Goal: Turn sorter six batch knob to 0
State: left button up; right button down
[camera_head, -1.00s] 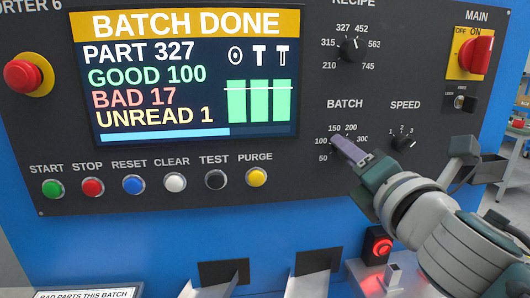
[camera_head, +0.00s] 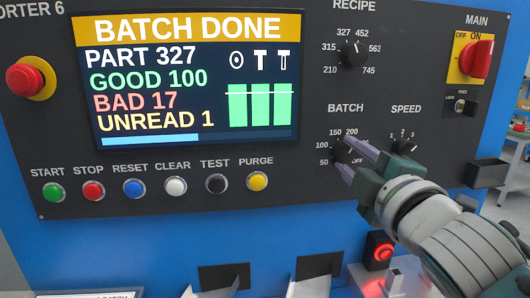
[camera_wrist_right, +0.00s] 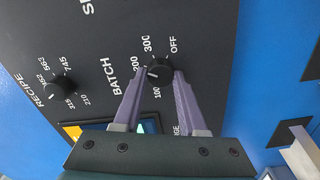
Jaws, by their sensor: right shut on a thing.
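The black BATCH knob (camera_wrist_right: 160,70) sits on the dark panel, ringed by the marks 50, 100, 150, 200, 300 and OFF; I see no 0 mark. My right gripper (camera_head: 346,156) reaches it from the lower right. In the right wrist view, the two purple fingers of my right gripper (camera_wrist_right: 159,74) stand on either side of the knob and are shut on it. The knob's pale pointer seems to face the left finger, around the 150 side. In the head view the fingers largely hide the knob. My left gripper is not in view.
The RECIPE knob (camera_head: 350,53) is above, the SPEED knob (camera_head: 404,145) close right, and the MAIN switch (camera_head: 476,57) upper right. Push buttons, including yellow PURGE (camera_head: 257,181), line the panel's lower left. The screen (camera_head: 190,80) reads BATCH DONE. A red-lit button (camera_head: 380,250) sits below.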

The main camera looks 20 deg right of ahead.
jog(key=m, duration=0.2)
jog(key=m+p, duration=0.1)
jog(key=m, duration=0.2)
jog(key=shift+r+m, duration=0.2)
jog(key=shift+m, duration=0.1)
jog(key=m+p, duration=0.1)
jog(key=m, duration=0.3)
jog(key=m+p, duration=0.1)
jog(key=m, duration=0.5)
jog(key=shift+m, duration=0.3)
jog(key=shift+d+m+p, duration=0.1)
jog(key=shift+m+p, duration=0.3)
jog(key=shift+m, duration=1.2)
jog(key=shift+c, duration=2.3)
grip_release()
jog(key=shift+f, duration=0.1)
jog(key=shift+s, duration=0.1)
